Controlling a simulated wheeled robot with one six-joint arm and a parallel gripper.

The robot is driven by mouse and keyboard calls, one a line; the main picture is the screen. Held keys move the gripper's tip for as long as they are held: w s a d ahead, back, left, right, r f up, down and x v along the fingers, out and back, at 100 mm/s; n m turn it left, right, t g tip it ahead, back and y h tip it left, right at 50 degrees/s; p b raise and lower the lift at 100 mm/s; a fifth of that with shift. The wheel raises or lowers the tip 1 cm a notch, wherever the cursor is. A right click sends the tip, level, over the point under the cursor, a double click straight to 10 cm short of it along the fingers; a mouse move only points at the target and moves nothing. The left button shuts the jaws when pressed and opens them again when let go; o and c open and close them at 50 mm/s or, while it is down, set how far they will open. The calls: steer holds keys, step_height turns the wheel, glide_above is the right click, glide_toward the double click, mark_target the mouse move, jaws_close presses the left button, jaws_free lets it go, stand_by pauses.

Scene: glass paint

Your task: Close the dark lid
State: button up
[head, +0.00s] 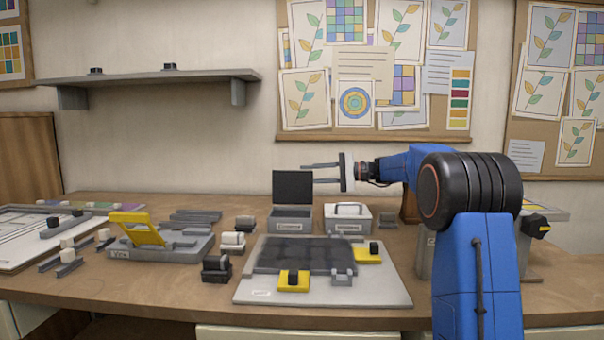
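The dark lid (292,188) stands raised, near upright, at the back of a small grey box (291,224) with a label on its front. The box is open at the middle of the bench. My gripper (309,174) reaches in from the right with its fingers pointing left. The fingers are apart, with nothing visible between them. In the picture, the upper finger passes just above the lid's top right corner, and the lower fingertip is beside its right edge. I cannot tell whether either touches the lid.
A light box with a handle (348,217) stands right of the grey box. A pale board (400,292) with a dark panel and yellow clamps lies in front. A grey fixture with a raised yellow lever (138,230) is at left. A shelf (160,77) hangs above.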

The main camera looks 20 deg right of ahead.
mark_target(287, 173)
steer(key=shift+w+g+y, duration=0.15)
steer(key=shift+g+y, duration=0.35)
steer(key=shift+y, duration=0.1)
steer(key=shift+a, duration=0.2)
steer(key=shift+x, duration=3.65)
jaws_close()
